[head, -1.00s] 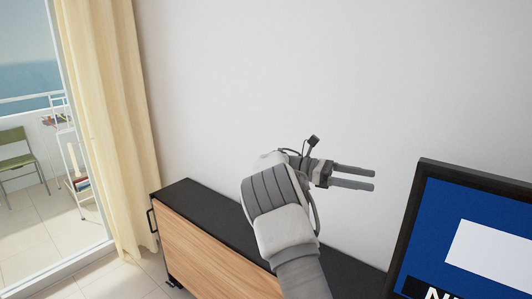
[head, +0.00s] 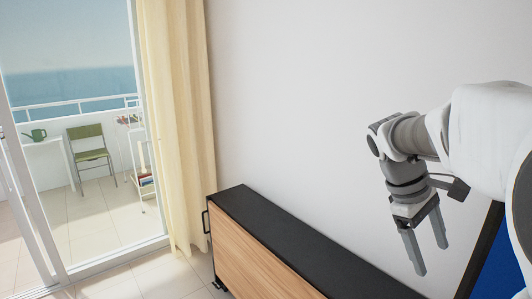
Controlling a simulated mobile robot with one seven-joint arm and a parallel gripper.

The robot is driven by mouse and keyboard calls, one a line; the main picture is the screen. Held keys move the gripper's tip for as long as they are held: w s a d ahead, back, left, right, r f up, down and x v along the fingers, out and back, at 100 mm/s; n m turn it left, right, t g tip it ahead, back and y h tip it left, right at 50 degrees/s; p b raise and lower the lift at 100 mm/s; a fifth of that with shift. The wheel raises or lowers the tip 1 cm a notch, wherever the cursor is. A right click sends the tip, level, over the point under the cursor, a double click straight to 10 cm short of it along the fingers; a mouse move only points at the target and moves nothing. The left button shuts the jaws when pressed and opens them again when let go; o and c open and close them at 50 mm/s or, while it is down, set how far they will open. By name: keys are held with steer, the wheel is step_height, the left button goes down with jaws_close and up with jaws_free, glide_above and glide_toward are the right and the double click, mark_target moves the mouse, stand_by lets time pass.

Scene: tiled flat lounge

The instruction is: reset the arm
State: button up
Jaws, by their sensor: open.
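My gripper (head: 432,258) is at the right of the head view, in front of the white wall and above the right part of the black-topped cabinet. Its two grey fingers point down and are apart, with nothing between them. My arm comes in from the right edge and bends down to the gripper.
A cabinet (head: 262,272) with a wood front and black top stands along the wall. A screen (head: 500,268) is partly hidden at the right edge. A cream curtain (head: 180,130) hangs beside the glass door. The balcony beyond holds a green chair (head: 88,150) and a shelf stand (head: 143,180).

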steer(key=s+a+f+m+t+y, duration=0.2)
steer(key=s+a+m+t+y, duration=0.3)
steer(key=s+a, duration=0.7)
steer(key=shift+s+a+m+t, duration=0.15)
steer(key=shift+a+m+t, duration=0.25)
steer(key=shift+a+t, duration=1)
